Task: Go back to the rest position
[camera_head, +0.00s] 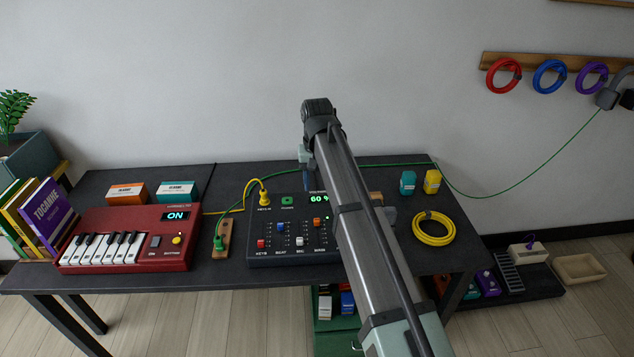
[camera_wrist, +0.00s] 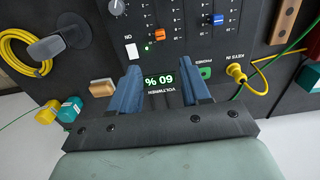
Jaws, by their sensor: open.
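My gripper (camera_head: 308,166) hangs over the back of the dark mixer panel (camera_head: 268,249). In the wrist view my gripper (camera_wrist: 160,84) has its two blue fingers apart with nothing between them. The mixer's green display (camera_wrist: 159,81), reading 60 %, shows beyond the gap. My arm hides the mixer's right part in the head view.
A red keyboard (camera_head: 178,249) reading ON stands left. A yellow cable (camera_head: 240,207) plugs into the mixer; a green cable (camera_head: 392,163) runs along the table's back to the right wall. A yellow coil (camera_head: 433,239) lies right. Air above the table's left is clear.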

